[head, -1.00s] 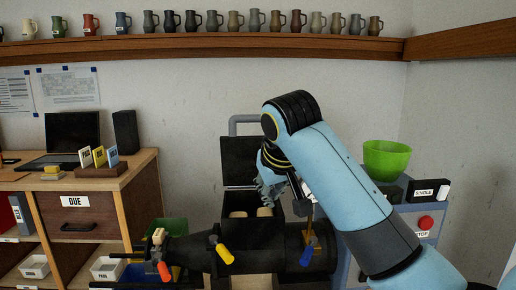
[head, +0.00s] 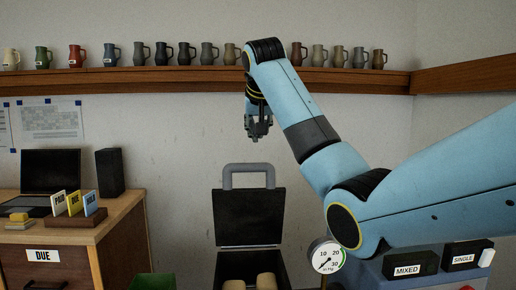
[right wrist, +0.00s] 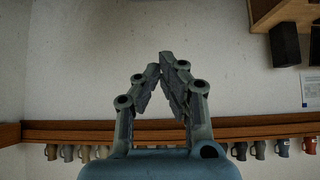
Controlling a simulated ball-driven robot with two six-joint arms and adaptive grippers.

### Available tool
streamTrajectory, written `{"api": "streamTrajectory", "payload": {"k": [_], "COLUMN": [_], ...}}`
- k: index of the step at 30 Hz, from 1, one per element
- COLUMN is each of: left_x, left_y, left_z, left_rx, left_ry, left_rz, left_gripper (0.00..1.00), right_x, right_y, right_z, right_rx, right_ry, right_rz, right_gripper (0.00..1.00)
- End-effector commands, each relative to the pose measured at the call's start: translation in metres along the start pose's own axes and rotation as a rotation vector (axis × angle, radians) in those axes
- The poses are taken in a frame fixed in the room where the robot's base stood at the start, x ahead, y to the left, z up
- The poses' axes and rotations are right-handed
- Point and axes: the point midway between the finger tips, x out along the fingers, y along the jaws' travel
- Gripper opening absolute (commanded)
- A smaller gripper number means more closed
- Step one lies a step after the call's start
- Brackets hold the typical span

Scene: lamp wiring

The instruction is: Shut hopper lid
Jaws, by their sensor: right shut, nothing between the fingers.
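The hopper lid (head: 249,218) is a dark panel with a grey loop handle (head: 248,170) along its top. It stands upright and open at the back of the dark hopper box (head: 220,263), which shows tan rounded pieces (head: 265,281) inside. My right gripper (head: 258,137) is shut and empty, pointing down in front of the wall, above the handle and apart from it. In the right wrist view its fingertips (right wrist: 163,62) meet, with nothing between them. The lower part of the hopper is cut off by the picture's edge. My left gripper is not in view.
A wooden shelf (head: 180,82) with several mugs runs along the wall behind my right arm. A gauge (head: 326,257) and MIXED (head: 410,265) and SINGLE (head: 467,255) blocks stand at right. A desk with a laptop (head: 50,169) and speaker (head: 109,171) is at left.

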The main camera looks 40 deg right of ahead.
Motion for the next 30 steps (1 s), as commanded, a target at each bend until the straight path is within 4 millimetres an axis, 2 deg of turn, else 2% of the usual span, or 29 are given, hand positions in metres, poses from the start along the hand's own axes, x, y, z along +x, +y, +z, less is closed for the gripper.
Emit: {"api": "streamTrajectory", "payload": {"k": [4, 8, 12, 14, 21, 30], "left_x": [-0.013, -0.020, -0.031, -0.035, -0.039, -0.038], "left_y": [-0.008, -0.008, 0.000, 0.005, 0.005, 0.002], "left_z": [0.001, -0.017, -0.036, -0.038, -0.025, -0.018], "left_rx": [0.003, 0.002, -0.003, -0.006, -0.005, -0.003], "left_ry": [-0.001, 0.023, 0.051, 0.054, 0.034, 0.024], "left_rz": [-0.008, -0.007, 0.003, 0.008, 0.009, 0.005], "left_gripper": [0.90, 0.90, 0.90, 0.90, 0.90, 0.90], "right_x": [0.030, 0.053, 0.046, 0.044, 0.041, 0.041], "right_y": [0.002, 0.002, 0.001, 0.001, 0.001, 0.001], "right_z": [0.000, -0.001, 0.018, 0.025, 0.038, 0.039], "right_rx": [-0.001, 0.000, -0.002, -0.001, -0.001, 0.000], "right_ry": [-0.006, -0.004, -0.001, -0.002, -0.001, 0.001], "right_rz": [0.004, 0.004, 0.001, 0.001, 0.001, 0.001], "right_gripper": [0.00, 0.00, 0.00, 0.00, 0.00, 0.00]}}
